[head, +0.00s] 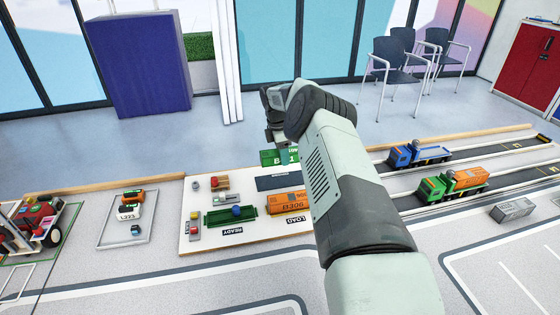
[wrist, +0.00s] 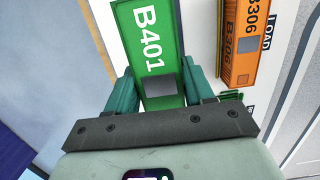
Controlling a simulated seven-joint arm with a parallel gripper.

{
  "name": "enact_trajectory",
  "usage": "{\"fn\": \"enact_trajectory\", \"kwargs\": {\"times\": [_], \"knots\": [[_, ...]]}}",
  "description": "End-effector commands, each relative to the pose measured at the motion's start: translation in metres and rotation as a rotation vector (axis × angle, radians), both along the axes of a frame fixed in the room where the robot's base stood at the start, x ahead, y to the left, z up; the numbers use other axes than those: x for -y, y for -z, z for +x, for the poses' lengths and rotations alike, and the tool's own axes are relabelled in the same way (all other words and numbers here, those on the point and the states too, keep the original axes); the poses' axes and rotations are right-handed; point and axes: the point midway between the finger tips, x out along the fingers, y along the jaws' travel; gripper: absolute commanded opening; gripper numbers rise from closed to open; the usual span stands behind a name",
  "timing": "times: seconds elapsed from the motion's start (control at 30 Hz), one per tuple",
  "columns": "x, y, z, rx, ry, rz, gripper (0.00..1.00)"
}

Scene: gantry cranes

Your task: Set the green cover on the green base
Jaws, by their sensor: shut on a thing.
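The green cover (head: 270,158), lettered B401, is between the fingers of my gripper (head: 283,153). In the wrist view the cover (wrist: 147,35) extends up from between the two teal fingers of my gripper (wrist: 163,88), which is shut on it. In the head view it is at the back of the white board, partly hidden by my wrist; I cannot tell its height above the board. The green base (head: 213,219) is a long open tray at the board's front left, above the READY label, with a blue round thing (head: 237,211) in it.
An orange container lettered B306 (head: 285,203) stands near the LOAD label, right of the base. A dark blue pad (head: 278,182) lies behind it. Small red, yellow and grey pieces (head: 219,184) stand at the board's left. Toy trucks (head: 453,185) sit on tracks at right.

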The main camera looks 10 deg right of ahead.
Motion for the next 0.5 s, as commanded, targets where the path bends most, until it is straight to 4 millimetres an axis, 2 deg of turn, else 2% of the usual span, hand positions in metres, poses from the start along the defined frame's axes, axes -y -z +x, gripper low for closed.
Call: {"fn": "enact_trajectory", "kwargs": {"times": [0.17, 0.27, 0.37, 0.5], "knots": [[-0.008, -0.037, -0.005, 0.003, 0.075, -0.002, 0.22], [-0.018, -0.069, -0.016, 0.004, 0.193, -0.002, 0.22], [-0.03, -0.104, -0.036, 0.003, 0.353, -0.003, 0.22], [-0.044, -0.15, -0.075, 0.004, 0.6, -0.003, 0.22]]}}
